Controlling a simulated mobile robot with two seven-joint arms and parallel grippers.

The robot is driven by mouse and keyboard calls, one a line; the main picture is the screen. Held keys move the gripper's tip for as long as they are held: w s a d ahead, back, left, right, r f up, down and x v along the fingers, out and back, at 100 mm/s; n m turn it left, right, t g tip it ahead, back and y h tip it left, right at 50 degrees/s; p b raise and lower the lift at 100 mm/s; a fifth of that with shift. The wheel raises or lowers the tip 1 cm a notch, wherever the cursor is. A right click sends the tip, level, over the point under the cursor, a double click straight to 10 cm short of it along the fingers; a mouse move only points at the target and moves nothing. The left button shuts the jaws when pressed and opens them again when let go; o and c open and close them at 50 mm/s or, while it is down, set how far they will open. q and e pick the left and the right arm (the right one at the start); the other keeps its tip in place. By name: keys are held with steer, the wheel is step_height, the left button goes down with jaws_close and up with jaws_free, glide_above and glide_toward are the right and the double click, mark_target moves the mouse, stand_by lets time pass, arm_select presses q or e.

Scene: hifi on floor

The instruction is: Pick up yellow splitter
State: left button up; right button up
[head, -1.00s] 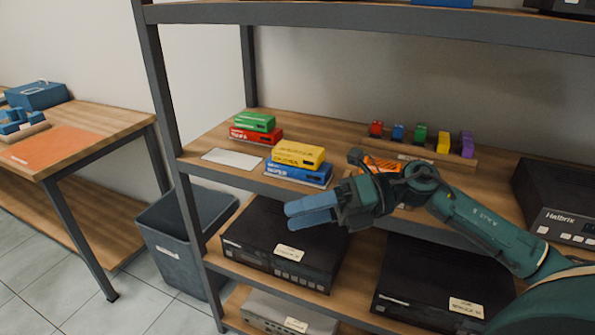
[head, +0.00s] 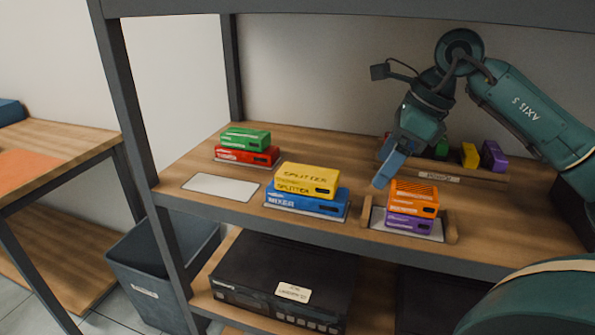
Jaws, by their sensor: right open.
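The yellow splitter (head: 306,181) is a small yellow box with dark lettering. It lies on top of the blue mixer box (head: 306,202) on the middle shelf. My right gripper (head: 388,172) is above the shelf to the right of the splitter, fingers pointing down and left, apart from it. It is open and I see nothing in it. My left gripper is not in view.
An orange box (head: 413,197) sits on a purple box (head: 410,222) in a wooden holder right of the splitter. A green box (head: 246,138) on a red box (head: 247,156) stands left, behind a white plate (head: 221,187). The upper shelf (head: 350,13) hangs above.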

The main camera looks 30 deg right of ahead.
steer(key=p, duration=0.4)
glide_above(311, 173)
steer(key=s+d, duration=0.1)
steer(key=shift+s+d+r, duration=0.1)
steer(key=shift+s+r, duration=0.05)
steer(key=shift+s, duration=0.05)
steer(key=x, duration=0.5)
steer(key=shift+f, duration=0.3)
steer(key=shift+c, duration=0.5)
steer(key=c, duration=1.1)
